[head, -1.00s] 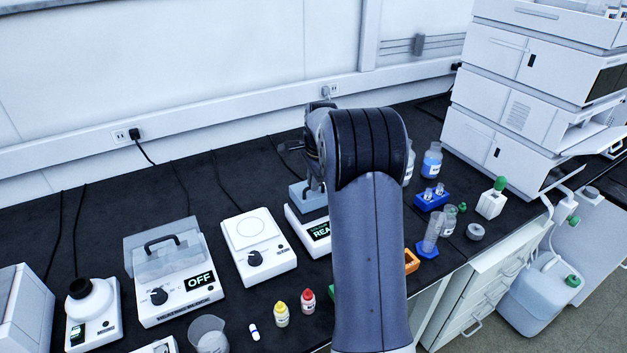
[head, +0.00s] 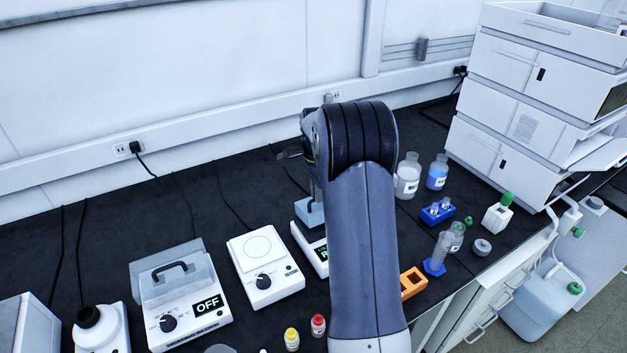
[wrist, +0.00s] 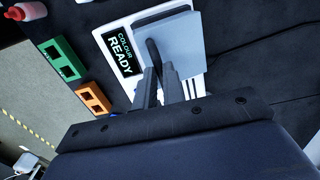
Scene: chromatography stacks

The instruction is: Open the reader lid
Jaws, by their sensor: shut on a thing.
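The reader is a white device whose dark display (wrist: 118,52) shows "COLOUR READY" in the wrist view. Its front also shows, partly covered by my arm, in the head view (head: 304,240). Its blue-grey lid (wrist: 184,42) carries a dark bar handle (wrist: 153,52). A dark area shows along the lid's far edge, but I cannot tell how far the lid is raised. My gripper (wrist: 160,82) is shut on the handle, with its two fingers around the bar. In the head view my arm hides the fingers, and part of the lid (head: 309,212) shows beside it.
Left of the reader stand a white plate device (head: 268,278) and a device reading OFF (head: 185,300). An orange rack (head: 413,283), a blue rack (head: 437,212) and bottles (head: 407,176) stand to the right. A green rack (wrist: 62,58) lies near the bench edge.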

